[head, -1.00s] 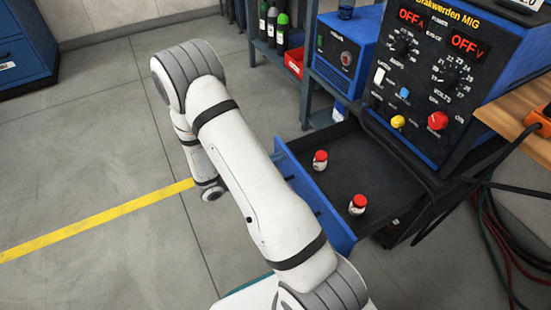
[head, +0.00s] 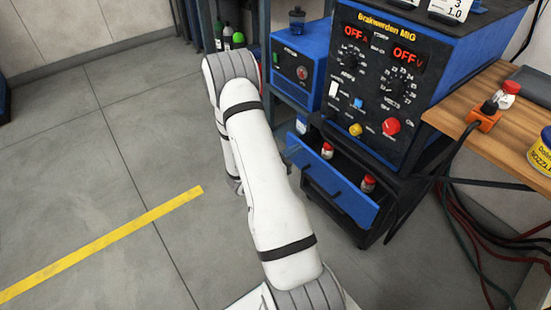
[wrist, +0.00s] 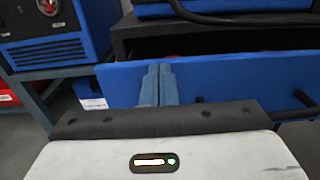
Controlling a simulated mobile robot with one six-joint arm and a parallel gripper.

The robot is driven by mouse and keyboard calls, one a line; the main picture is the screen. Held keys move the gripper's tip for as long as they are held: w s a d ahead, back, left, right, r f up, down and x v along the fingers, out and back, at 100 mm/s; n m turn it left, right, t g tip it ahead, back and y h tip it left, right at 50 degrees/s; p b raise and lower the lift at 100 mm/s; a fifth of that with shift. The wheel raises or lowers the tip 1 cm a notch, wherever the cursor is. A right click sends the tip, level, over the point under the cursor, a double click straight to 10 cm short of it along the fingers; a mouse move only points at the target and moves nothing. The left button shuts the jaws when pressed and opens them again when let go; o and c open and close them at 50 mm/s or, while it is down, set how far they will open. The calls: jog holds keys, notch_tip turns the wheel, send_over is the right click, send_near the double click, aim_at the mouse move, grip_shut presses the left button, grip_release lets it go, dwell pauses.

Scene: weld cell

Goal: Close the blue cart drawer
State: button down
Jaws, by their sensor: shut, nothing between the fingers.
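The blue-fronted drawer (head: 338,197) of the cart under the welder is partly open in the head view. Two small jars with red caps, one nearer the left (head: 327,151) and one nearer the right (head: 368,184), stand inside it. In the wrist view the blue drawer front (wrist: 235,80) spans the picture, with a dark gap above it. My gripper (wrist: 158,72) is shut and empty, its fingertips at the drawer front, left of middle; I cannot tell whether they press on it.
The welder (head: 385,85) sits on top of the cart. A blue box unit (head: 296,65) stands on a shelf to the left. A wooden bench (head: 480,125) and hanging cables (head: 485,235) are at right. Grey floor with a yellow line (head: 100,245) is free at left.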

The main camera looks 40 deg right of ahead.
jog(key=d, duration=0.8)
jog(key=shift+w+d+r, duration=0.15)
jog(key=shift+d, duration=0.15)
jog(key=a+p, duration=0.3)
jog(key=a, duration=1.1)
jog(key=shift+s+a+f, duration=0.2)
jog(key=shift+s+a, duration=0.05)
jog(key=shift+a, duration=0.1)
